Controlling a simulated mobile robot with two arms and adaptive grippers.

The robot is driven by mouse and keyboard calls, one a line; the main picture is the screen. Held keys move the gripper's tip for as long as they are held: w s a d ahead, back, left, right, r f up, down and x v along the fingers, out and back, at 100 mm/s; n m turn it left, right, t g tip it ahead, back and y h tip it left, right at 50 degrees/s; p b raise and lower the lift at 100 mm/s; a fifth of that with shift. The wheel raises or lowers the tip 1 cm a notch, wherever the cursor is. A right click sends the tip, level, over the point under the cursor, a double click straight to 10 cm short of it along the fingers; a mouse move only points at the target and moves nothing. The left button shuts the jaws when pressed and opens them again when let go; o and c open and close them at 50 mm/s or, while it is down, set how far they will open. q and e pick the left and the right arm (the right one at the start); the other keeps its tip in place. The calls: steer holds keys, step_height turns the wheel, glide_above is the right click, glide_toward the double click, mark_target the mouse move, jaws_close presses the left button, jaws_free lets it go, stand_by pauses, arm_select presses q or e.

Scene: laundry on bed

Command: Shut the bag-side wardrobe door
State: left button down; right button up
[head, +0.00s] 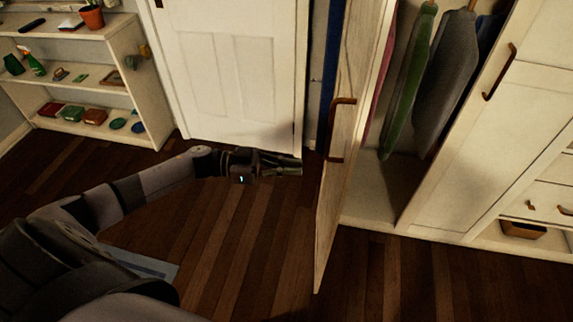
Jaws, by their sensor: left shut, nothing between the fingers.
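The wardrobe (370,213) stands at the right with one door (340,175) swung wide open, seen nearly edge-on. A brown handle (336,130) is on the open door's left face. No bag can be made out, so I cannot tell by it which door is the bag-side one. My left gripper (299,168) is shut and empty, just left of the open door, with a small gap between them in the picture. Its fingers point right toward the door. My right gripper is not in view.
Green and grey garments (440,85) hang inside the wardrobe. A second wardrobe door (490,110) right of the opening is shut. A white room door (235,70) is behind my left arm. A shelf unit (145,85) with small items stands at the left. Floor between is mostly clear.

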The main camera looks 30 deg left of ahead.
mark_target(343, 172)
arm_select(q)
steer(key=p+x, duration=0.1)
steer(key=x, duration=0.7)
steer(key=shift+r+p, duration=0.1)
steer(key=shift+p, duration=0.3)
steer(key=shift+w+d, duration=0.3)
steer(key=shift+d, duration=0.35)
